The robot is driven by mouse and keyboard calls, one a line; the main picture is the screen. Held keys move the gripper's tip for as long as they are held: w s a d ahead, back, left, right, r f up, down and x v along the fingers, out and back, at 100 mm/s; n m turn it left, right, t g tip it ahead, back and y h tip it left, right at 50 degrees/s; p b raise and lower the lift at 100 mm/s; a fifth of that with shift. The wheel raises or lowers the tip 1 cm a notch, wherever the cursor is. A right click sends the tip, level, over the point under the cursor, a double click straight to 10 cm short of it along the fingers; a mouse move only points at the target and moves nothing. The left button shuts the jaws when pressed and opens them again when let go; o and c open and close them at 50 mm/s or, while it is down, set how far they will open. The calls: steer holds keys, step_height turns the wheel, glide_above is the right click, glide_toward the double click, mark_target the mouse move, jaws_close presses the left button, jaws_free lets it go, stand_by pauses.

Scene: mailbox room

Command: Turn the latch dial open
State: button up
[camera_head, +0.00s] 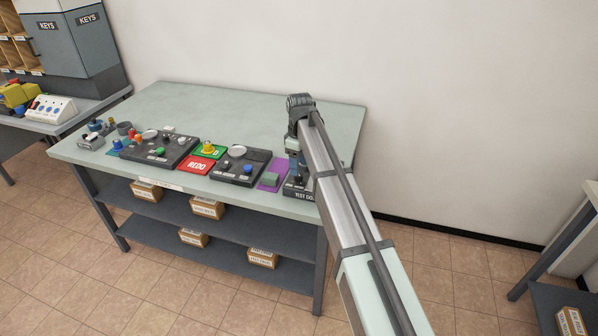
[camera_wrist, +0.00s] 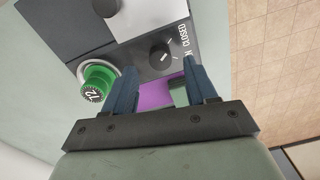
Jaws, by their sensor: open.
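In the wrist view a small round black dial (camera_wrist: 160,55) sits on a dark panel (camera_wrist: 128,52). The word CLOSED is printed beside it, and a second label next to it is partly hidden. Which way the dial points is hard to tell. My gripper (camera_wrist: 162,74) is open, its two blue fingers apart and pointing toward the panel. The dial shows between and just beyond the fingertips; I see no contact. In the head view my arm reaches over the right end of the bench to a dark box marked TEST DO… (camera_head: 302,194), and hides much of it.
A green cylinder marked 12 (camera_wrist: 97,82) in a light ring stands close beside one finger. A purple mat (camera_head: 273,174) lies left of the box. Control panels (camera_head: 240,166) and red REDO mat (camera_head: 196,165) are farther left. The back of the bench (camera_head: 220,105) is clear.

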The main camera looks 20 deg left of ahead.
steer(key=shift+f, duration=1.8)
steer(key=c, duration=1.1)
steer(key=shift+o, duration=0.2)
